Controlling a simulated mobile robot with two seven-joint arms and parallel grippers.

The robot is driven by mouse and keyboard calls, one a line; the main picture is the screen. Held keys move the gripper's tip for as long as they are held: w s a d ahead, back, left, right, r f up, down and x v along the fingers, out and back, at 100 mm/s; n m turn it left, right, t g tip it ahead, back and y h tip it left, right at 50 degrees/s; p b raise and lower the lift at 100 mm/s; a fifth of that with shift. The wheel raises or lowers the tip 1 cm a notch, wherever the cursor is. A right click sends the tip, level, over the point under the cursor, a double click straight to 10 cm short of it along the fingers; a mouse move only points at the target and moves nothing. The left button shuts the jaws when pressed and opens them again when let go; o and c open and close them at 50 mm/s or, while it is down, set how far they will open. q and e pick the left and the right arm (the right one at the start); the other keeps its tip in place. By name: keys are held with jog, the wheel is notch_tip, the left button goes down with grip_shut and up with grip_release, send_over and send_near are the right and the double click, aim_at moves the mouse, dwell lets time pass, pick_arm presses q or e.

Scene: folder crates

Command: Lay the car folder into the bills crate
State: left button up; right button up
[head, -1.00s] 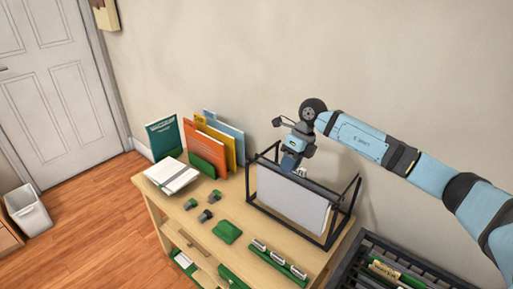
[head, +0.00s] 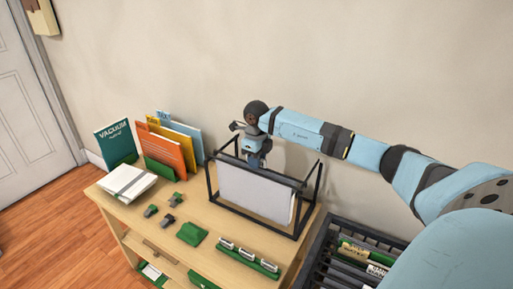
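Upright folders stand at the left of the wooden table: an orange one (head: 163,155), a yellow one (head: 178,143) and a blue one (head: 187,132) whose tab seems to read TAX. I cannot make out for sure which is the car folder. A black open-frame crate (head: 268,229) on the table holds pale grey-white sheets or folders (head: 253,192). My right gripper (head: 257,163) points down at the back of this frame, beside the pale sheets. Its fingertips are hidden, so its opening does not show. My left gripper is out of view. I cannot tell which crate is for bills.
A dark slatted crate (head: 318,262) with labelled tabs stands at the lower right. On the table are a white stack (head: 128,183), small green-and-dark clips (head: 168,220), a green block (head: 191,233) and a green strip with white pieces (head: 247,260). A teal VACUUM book (head: 116,142) stands at left.

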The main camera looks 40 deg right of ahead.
aim_at(254, 186)
jog(key=shift+f, duration=1.25)
grip_shut()
